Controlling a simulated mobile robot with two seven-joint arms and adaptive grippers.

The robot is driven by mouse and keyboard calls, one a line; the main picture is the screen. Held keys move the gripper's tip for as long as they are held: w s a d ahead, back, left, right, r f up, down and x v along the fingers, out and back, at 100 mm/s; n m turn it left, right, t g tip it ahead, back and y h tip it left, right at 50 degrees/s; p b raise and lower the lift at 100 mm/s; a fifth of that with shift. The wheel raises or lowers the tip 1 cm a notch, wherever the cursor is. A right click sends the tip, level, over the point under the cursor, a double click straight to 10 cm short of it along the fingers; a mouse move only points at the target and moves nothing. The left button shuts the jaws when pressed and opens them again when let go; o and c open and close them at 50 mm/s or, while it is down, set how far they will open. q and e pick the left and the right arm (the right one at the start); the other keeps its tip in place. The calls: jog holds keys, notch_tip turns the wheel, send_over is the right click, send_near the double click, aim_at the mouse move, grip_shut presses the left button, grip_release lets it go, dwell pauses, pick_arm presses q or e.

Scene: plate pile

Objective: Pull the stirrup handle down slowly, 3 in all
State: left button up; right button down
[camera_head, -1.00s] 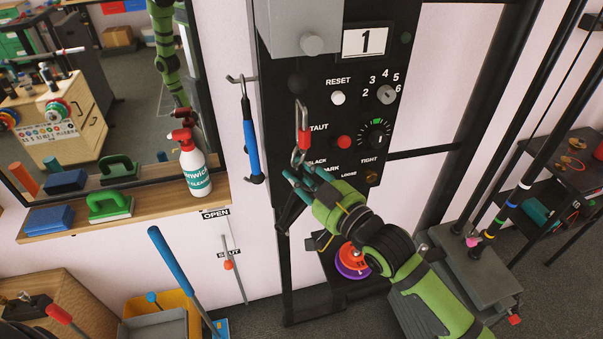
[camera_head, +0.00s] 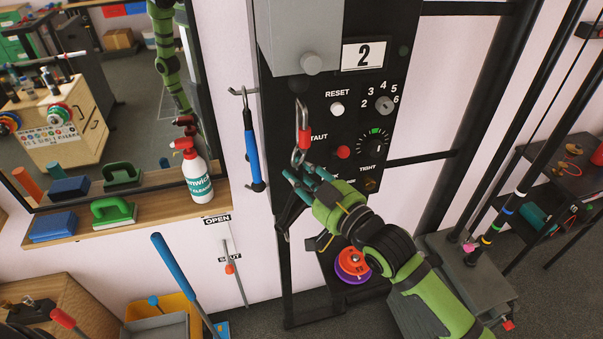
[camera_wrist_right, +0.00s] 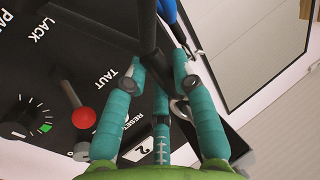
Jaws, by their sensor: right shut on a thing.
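The counter (camera_head: 363,54) on the panel reads 2. My left gripper is not directly in view.
A blue-handled tool (camera_head: 251,150) hangs on a hook left of the panel. A shelf (camera_head: 130,222) with a spray bottle (camera_head: 194,172) stands below the mirror. Red and purple discs (camera_head: 352,263) lie below my right gripper. The panel carries a reset button (camera_head: 337,109) and knobs.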

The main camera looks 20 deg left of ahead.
jog(key=shift+f, duration=0.4)
jog(key=shift+d+f+b, duration=0.1)
jog(key=shift+f+b, duration=0.75)
jog(key=shift+f, duration=0.35)
